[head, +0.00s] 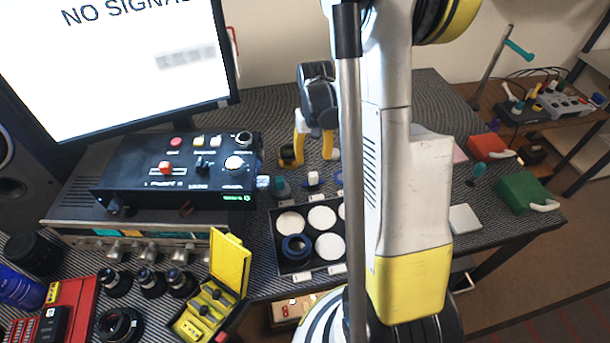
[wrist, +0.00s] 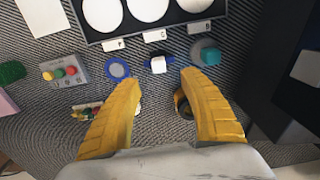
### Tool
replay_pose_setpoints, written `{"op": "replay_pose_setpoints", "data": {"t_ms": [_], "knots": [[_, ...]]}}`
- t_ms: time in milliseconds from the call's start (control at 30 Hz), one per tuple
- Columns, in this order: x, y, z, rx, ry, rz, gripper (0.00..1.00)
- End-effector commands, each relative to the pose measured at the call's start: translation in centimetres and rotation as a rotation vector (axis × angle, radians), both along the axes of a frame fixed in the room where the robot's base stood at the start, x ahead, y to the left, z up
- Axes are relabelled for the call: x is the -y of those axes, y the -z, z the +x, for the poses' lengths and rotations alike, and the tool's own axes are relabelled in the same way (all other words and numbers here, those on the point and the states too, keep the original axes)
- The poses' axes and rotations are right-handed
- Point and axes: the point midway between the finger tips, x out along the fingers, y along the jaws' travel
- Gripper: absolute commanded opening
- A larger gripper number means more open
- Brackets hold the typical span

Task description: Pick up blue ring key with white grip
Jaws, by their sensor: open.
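The blue ring key with white grip (wrist: 158,65) stands on the striped mat, its white grip up and blue showing around the base. It also shows in the head view (head: 313,179), between a teal piece (head: 280,186) and a flat blue ring (wrist: 117,69). My gripper (wrist: 160,82) is open and empty, its two yellow fingers spread. In the wrist view the key lies just beyond the gap between the fingertips, apart from both. In the head view my gripper (head: 313,152) is behind the key, on the side away from the black tray.
The black tray (wrist: 187,17) with white discs lies close to the key. The teal piece (wrist: 208,54) is beside the key. A dark round part (wrist: 183,104) is by one finger. The control box (head: 180,170) and monitor stand left.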

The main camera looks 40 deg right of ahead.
Motion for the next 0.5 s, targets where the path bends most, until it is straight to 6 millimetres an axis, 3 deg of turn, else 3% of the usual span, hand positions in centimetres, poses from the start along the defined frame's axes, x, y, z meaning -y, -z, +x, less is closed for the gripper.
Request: {"op": "replay_pose_setpoints", "data": {"t_ms": [200,367,500], "knots": [[0.0,3.9,0.1,0.001,-0.001,0.0,0.5],[0.1,5.1,0.1,0.002,-0.001,-0.001,0.5],[0.3,7.2,0.1,0.002,-0.001,-0.001,0.5]]}}
